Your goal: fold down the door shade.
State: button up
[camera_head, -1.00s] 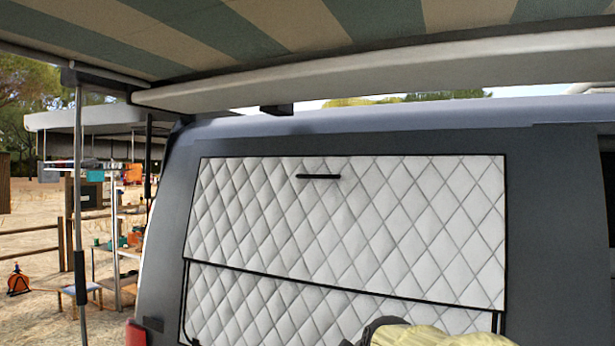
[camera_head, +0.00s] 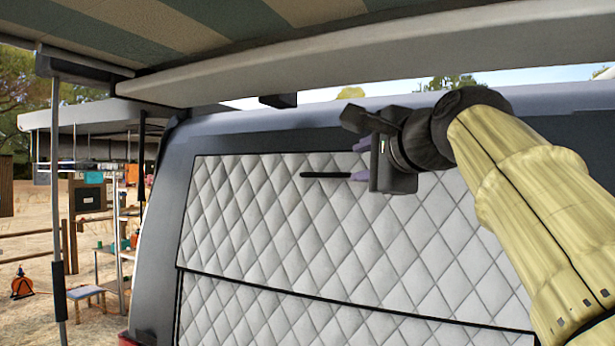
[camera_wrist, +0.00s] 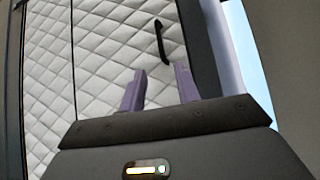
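The door shade (camera_head: 260,220) is a white quilted panel with black edging on the back of the van. It lies flat against the door, its upper section above a lower quilted section (camera_head: 240,315). A short black handle (camera_head: 325,175) sits near its top edge. My gripper (camera_head: 360,161) is just right of the handle in the head view, with its two purple fingers apart and nothing between them. In the wrist view the open fingers (camera_wrist: 160,85) point toward the shade, and the handle (camera_wrist: 161,41) shows beyond them, apart from both fingertips.
A striped awning and its pale housing (camera_head: 370,70) hang above the van, close over my arm. A support pole (camera_head: 57,200) stands at the left. Behind it are shelves, a small stool (camera_head: 87,295) and an orange object (camera_head: 22,284) on the ground.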

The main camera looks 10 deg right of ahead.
jog(key=p, duration=0.7)
send_near(323, 174)
jog(key=x, duration=1)
jog(key=shift+w+f, duration=0.1)
jog(key=shift+w, duration=0.35)
jog(key=shift+c, duration=0.2)
grip_shut()
